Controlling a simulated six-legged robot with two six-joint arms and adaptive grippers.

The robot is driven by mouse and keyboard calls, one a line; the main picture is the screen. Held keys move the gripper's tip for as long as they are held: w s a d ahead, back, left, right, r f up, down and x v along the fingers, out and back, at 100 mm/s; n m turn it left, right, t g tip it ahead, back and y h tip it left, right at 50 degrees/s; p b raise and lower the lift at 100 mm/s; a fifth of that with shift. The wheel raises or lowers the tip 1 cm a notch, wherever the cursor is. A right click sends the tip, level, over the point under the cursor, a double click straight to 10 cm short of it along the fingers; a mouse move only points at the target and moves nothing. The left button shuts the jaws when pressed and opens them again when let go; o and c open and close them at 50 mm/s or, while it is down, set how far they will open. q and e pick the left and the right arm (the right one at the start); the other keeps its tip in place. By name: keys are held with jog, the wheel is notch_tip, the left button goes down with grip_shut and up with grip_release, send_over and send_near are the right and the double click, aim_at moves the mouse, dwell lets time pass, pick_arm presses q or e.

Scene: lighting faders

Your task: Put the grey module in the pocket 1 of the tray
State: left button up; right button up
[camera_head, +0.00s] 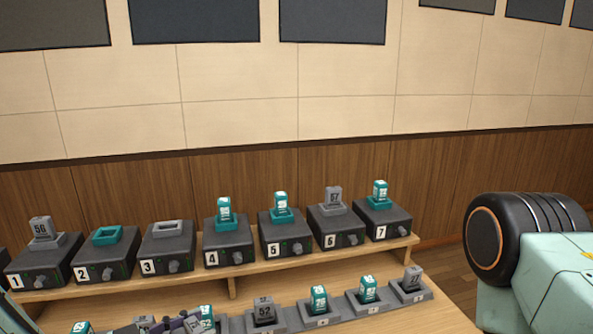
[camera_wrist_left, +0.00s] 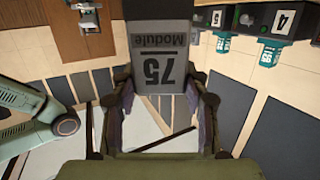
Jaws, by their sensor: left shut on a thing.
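A grey module (camera_wrist_left: 162,55), marked 75 and upside down in the left wrist view, is between the fingers of my left gripper (camera_wrist_left: 167,105), which is shut on it. In the head view, dark purple fingers of my left gripper (camera_head: 178,323) show at the bottom edge, partly cut off. The tray (camera_head: 290,319) is a row of grey holders along the bottom; several hold grey or teal modules, such as grey 52 (camera_head: 264,311). Its left end is cut off or covered, and I cannot make out pocket 1. My right gripper is out of view.
Several numbered dark boxes stand on a wooden shelf (camera_head: 130,289) behind the tray. Box 2 (camera_head: 107,262) and box 3 (camera_head: 168,257) have empty sockets; the other numbered boxes hold modules. A panelled wall is behind. My right arm fills the lower right.

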pick_arm(q)
jog(key=s+f+m+g+h+b, duration=0.1)
jog(key=s+f+b, duration=0.4)
jog(key=s+b, duration=0.1)
jog(key=shift+s, duration=0.5)
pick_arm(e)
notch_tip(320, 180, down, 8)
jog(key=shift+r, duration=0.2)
pick_arm(q)
jog(key=shift+w+d+b, duration=0.1)
jog(key=shift+b, duration=0.2)
